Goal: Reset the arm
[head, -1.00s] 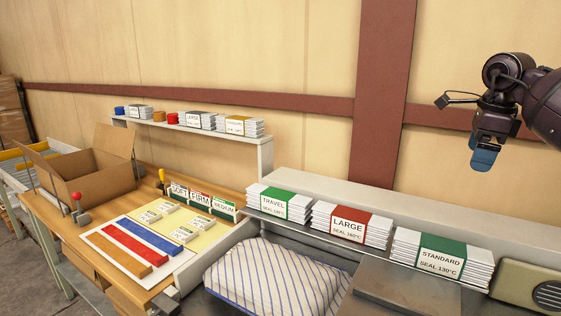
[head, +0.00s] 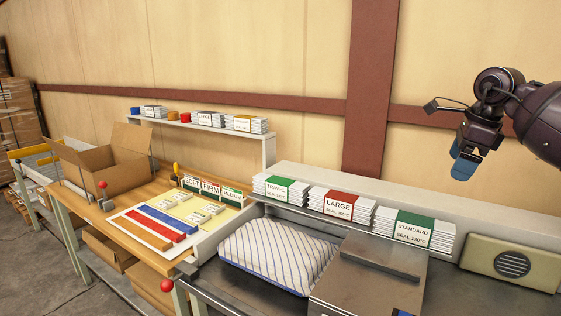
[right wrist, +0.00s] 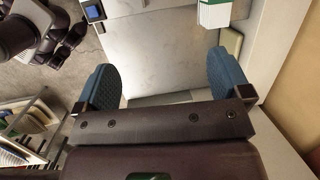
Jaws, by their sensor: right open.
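My right gripper (head: 466,165) hangs in the air at the upper right of the head view, above the right end of the workbench and in front of the wall. In the right wrist view, its two blue fingers (right wrist: 165,85) stand wide apart with nothing between them. My left gripper does not show in the head view. A striped pillow (head: 278,255) lies on the metal bench at the lower middle, well away from the right gripper.
A shelf holds TRAVEL (head: 280,190), LARGE (head: 340,205) and STANDARD (head: 414,230) packs. A metal box-shaped unit (head: 370,275) stands right of the pillow, with a speaker (head: 512,263) beyond. An open carton (head: 105,160) and colored strips (head: 160,229) sit on the wooden table.

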